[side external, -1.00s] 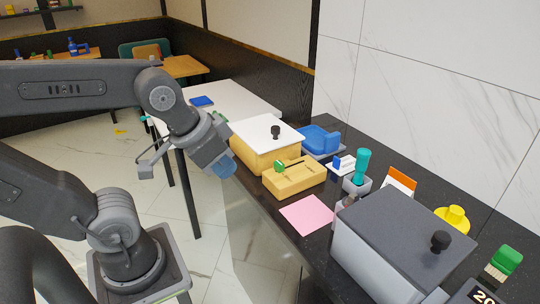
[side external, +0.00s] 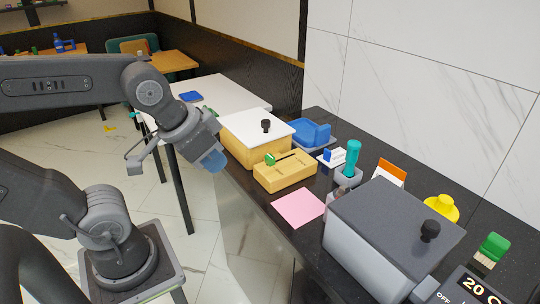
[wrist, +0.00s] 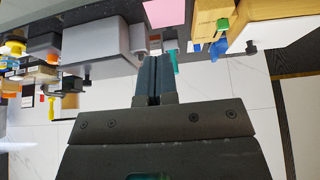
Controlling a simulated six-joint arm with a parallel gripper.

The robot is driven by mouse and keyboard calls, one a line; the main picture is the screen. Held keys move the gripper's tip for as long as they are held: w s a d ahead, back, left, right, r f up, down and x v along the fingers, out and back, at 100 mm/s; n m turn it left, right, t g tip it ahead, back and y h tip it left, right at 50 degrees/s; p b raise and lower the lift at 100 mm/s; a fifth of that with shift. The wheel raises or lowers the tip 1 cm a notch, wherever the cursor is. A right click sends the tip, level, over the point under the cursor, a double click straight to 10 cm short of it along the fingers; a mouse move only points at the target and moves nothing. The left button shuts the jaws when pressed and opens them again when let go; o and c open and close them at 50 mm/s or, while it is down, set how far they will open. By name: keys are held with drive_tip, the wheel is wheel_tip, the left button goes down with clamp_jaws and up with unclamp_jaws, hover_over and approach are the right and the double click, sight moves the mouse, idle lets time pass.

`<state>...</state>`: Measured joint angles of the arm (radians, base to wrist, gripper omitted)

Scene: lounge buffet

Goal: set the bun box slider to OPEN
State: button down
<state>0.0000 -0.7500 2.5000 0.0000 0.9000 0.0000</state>
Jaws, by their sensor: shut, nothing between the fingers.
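The bun box (side external: 243,145) is a wooden box with a white lid and black knob (side external: 265,125), on the dark counter. In front of it is a lower wooden slider block (side external: 290,178) with a dark slot. A green slider knob (side external: 270,159) sits at the slot's left end; it also shows in the wrist view (wrist: 222,24). Any labels on the block are too small to read. My gripper (side external: 214,162) hangs beyond the counter's front edge, left of the block and apart from it. Its fingers are shut and empty in the wrist view (wrist: 155,72).
A pink sheet (side external: 298,207) lies right of the block. Nearby are a grey lidded box (side external: 375,250), a teal-handled item (side external: 352,158) and a blue container (side external: 312,133). A white table (side external: 215,92) stands behind. Space around my gripper is clear.

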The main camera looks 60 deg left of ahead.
drive_tip(key=c, duration=1.7)
unclamp_jaws()
drive_tip(key=shift+o, duration=0.5)
drive_tip(key=shift+w+a+r, duration=0.15)
drive_tip(key=shift+w+r, duration=0.05)
drive_tip(key=shift+w, duration=0.15)
drive_tip(key=o, duration=0.5)
drive_tip(key=shift+g, duration=0.9)
drive_tip(key=w+a, duration=0.1)
drive_tip(key=w, duration=0.1)
drive_tip(key=w+r, duration=0.1)
drive_tip(key=w, duration=0.1)
drive_tip(key=w+a, duration=0.1)
drive_tip(key=w, duration=0.1)
drive_tip(key=shift+w+a+r, duration=0.15)
drive_tip(key=shift+a+r, duration=0.2)
drive_tip(key=shift+c, duration=0.2)
drive_tip(key=shift+o, duration=0.3)
drive_tip(key=w+a+g, duration=0.1)
drive_tip(key=w+a, duration=0.2)
drive_tip(key=w, duration=0.2)
drive_tip(key=shift+w+a, duration=0.15)
drive_tip(key=shift+w, duration=0.15)
drive_tip(key=g, duration=0.3)
hover_over(270, 156)
wheel_tip(270, 156, down, 6)
wheel_tip(270, 156, down, 13)
drive_tip(key=shift+f, duration=0.1)
drive_tip(key=shift+c, duration=0.4)
clamp_jaws()
